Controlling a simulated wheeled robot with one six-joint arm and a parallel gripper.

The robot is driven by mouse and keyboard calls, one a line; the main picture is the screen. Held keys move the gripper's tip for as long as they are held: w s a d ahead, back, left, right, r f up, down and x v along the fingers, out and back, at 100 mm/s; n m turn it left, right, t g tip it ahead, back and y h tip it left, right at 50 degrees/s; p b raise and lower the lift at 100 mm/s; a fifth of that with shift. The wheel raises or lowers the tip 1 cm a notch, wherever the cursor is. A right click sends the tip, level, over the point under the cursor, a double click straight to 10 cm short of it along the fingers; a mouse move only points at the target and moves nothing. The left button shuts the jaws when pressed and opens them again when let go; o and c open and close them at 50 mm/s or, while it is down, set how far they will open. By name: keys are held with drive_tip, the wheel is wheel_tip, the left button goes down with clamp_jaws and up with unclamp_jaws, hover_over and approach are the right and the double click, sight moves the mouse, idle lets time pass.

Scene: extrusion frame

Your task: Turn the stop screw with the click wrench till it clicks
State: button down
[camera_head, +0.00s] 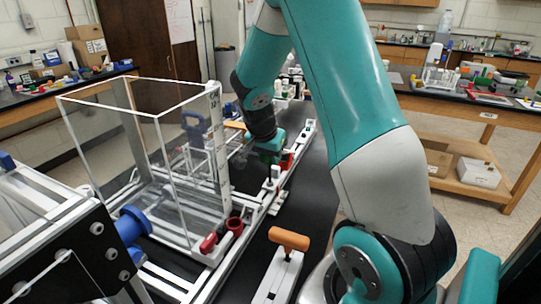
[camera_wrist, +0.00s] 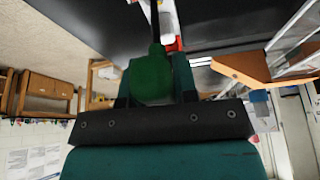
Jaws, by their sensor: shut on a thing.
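My gripper (camera_head: 267,146) is at the middle of the head view, above the rail beside the clear box. In the wrist view, my gripper (camera_wrist: 153,84) is shut on a rounded green handle, which I take to be the click wrench (camera_wrist: 151,76). A dark thin shaft runs from the handle toward the top of the picture. A red part (camera_wrist: 172,43) shows beyond it. In the head view a red part (camera_head: 287,160) sits on the rail close to the gripper. I cannot make out the stop screw, or whether the wrench's tip touches it.
The clear box (camera_head: 185,165) stands left of the gripper on a pale extrusion frame (camera_head: 205,250). An orange T-handle (camera_head: 290,238) stands in front, near my arm. A red knob (camera_head: 208,243) is at the frame's front corner. The black bench top (camera_head: 308,190) right of the rail is clear.

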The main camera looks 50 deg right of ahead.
drive_tip(key=shift+m+g, duration=0.3)
drive_tip(key=shift+m, duration=0.4)
drive_tip(key=shift+n, duration=0.9)
drive_tip(key=shift+r+p, duration=0.9)
drive_tip(key=shift+r, duration=0.6)
